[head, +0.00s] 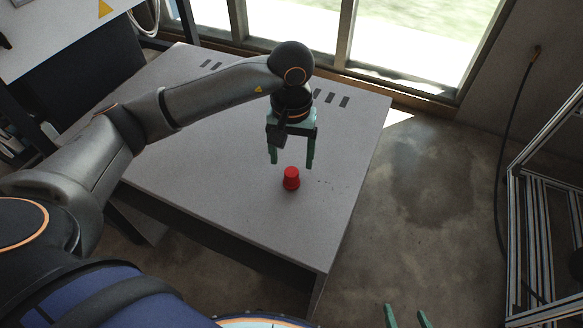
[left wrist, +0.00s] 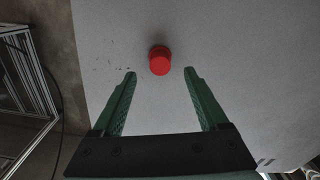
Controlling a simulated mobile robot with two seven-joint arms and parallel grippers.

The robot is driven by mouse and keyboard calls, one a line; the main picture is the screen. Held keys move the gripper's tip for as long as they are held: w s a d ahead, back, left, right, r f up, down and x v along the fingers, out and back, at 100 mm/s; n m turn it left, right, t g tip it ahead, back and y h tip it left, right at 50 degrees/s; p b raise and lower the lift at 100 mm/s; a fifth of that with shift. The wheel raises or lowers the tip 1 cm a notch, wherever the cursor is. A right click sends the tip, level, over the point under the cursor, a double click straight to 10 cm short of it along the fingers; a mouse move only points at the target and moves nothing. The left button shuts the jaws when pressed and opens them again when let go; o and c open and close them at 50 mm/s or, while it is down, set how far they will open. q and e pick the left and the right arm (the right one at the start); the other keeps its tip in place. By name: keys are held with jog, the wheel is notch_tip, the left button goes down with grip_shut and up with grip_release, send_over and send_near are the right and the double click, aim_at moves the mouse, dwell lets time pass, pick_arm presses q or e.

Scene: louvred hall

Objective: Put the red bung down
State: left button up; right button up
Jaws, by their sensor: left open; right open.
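The red bung (head: 291,179) stands upright on the grey table (head: 200,160), fairly near its right edge. In the left wrist view the bung (left wrist: 160,61) shows just beyond the fingertips, roughly midway between them. My left gripper (head: 291,164) is open and empty, with its green fingers pointing down close by the bung. In the left wrist view its fingers (left wrist: 160,74) are spread apart with nothing between them. My right gripper (head: 406,312) shows only as two green fingertips at the bottom of the head view, apart and with nothing seen between them.
The tabletop around the bung is clear. Dark slots (head: 330,98) mark its far side. A metal frame (head: 545,200) stands at the right, with a dark cable (head: 503,150) on the wall. Bare concrete floor (head: 430,190) lies between table and frame.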

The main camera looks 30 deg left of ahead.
aim_at(291, 172)
pick_arm(q)
notch_tip(291, 172, up, 6)
jog(key=shift+f, duration=0.2)
dwell(0.5)
